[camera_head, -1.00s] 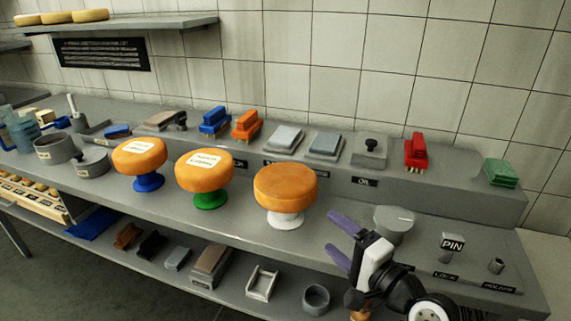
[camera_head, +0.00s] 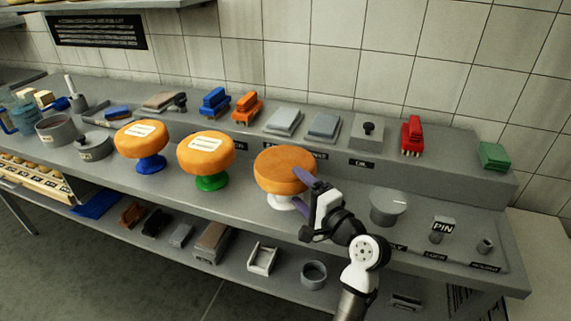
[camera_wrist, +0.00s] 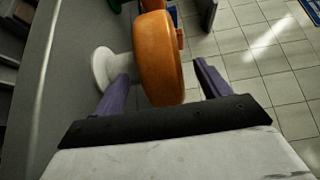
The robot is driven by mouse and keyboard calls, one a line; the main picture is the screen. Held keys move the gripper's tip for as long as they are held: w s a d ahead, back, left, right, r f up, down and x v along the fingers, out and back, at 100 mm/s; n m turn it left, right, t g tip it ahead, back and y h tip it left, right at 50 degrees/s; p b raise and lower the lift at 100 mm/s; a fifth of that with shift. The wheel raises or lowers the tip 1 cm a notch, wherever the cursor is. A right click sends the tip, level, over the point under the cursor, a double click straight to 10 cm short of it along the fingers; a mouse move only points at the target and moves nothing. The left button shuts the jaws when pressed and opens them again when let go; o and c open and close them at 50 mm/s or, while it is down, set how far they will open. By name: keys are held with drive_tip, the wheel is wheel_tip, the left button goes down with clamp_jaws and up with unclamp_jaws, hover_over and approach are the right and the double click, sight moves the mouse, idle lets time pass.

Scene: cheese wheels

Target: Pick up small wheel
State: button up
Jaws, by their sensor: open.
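An orange cheese wheel (camera_head: 283,163) without a visible label rests on a white stand (camera_head: 282,201), right of two labelled wheels. My gripper (camera_head: 297,187) is open at its right side, one purple finger near the wheel's upper part and the other lower, by the stand. In the wrist view the wheel (camera_wrist: 158,62) appears on edge between the open fingers (camera_wrist: 161,72), with the white stand (camera_wrist: 103,68) by the left finger. I cannot tell if either finger touches. A labelled wheel (camera_head: 141,136) sits on a blue stand, another (camera_head: 206,158) on a green stand.
Brushes and grey blocks line the raised back ledge (camera_head: 380,170). A lower shelf (camera_head: 225,270) holds several small items. Bare counter lies between the stands.

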drive_tip(key=shift+w+a, duration=0.4)
drive_tip(key=shift+w, duration=0.2)
drive_tip(key=c, duration=1.6)
drive_tip(key=shift+r, duration=0.15)
clamp_jaws()
drive_tip(key=shift+r, duration=0.1)
wheel_tip(320, 180, up, 9)
drive_tip(key=shift+b, duration=0.45)
drive_tip(key=shift+r+p, duration=1.75)
drive_tip(key=shift+r, duration=0.15)
drive_tip(key=shift+s, duration=0.1)
